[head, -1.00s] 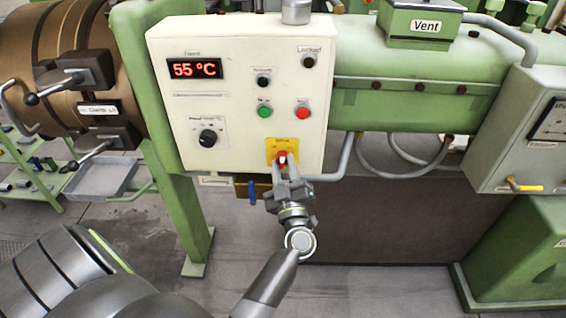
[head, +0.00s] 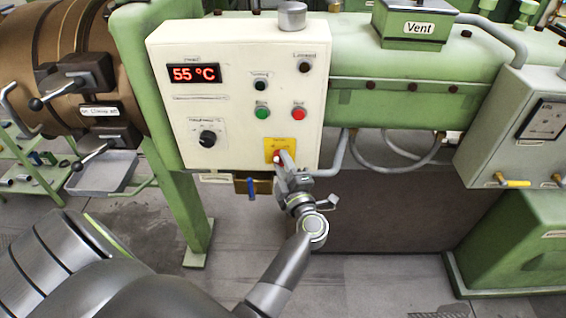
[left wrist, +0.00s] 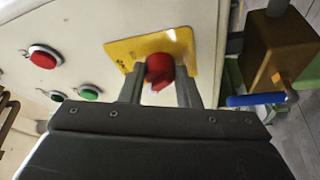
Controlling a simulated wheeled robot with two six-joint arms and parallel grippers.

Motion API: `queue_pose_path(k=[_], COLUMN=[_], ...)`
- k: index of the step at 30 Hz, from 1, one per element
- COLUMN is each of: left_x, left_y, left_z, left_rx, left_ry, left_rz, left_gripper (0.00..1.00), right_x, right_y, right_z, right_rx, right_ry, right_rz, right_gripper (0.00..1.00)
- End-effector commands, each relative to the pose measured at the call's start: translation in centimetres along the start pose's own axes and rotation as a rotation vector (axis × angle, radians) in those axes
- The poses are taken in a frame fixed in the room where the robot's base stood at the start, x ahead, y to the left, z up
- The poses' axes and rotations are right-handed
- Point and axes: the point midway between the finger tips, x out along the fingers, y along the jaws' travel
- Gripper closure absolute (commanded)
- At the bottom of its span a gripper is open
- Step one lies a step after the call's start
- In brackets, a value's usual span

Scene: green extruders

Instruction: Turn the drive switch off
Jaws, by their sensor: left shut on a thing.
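The drive switch is a red rotary knob (head: 277,158) on a yellow plate (head: 273,146) at the lower right of the cream control panel (head: 226,172). My left gripper (head: 283,161) comes from below and is shut on the knob, hiding part of it in the head view. In the left wrist view, the red knob (left wrist: 160,72) sits between the two fingers of my left gripper (left wrist: 160,90), and the yellow plate (left wrist: 123,48) appears tilted behind it. The plate's lettering is too small to read. My right gripper is not in view.
The panel carries a 55 °C display (head: 195,74), a black dial (head: 208,138), a green button (head: 262,113) and a red button (head: 298,114). A blue-handled valve (head: 251,188) hangs just left of my gripper, below the panel. A grey pipe (head: 340,155) runs to the right.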

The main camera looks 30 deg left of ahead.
Motion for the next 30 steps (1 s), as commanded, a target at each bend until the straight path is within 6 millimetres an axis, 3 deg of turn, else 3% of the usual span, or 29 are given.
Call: queue_pose_path(k=[15,16,20,30], left_x=[0.02,0.02,0.02,-0.03], left_y=[0.07,0.07,0.06,0.02], left_z=[0.03,0.02,0.02,0.05], left_rx=[-0.021,-0.021,-0.02,-0.018], left_ry=[-0.001,-0.001,-0.001,-0.001], left_rz=[-0.007,-0.007,-0.007,-0.007], left_gripper=[0.93,0.68,0.51,0.49], right_x=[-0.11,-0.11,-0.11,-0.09], right_y=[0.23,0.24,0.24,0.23], right_z=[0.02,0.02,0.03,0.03], right_rx=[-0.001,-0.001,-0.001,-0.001], right_ry=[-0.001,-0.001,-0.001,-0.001], right_rz=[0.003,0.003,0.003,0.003], right_gripper=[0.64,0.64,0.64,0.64])
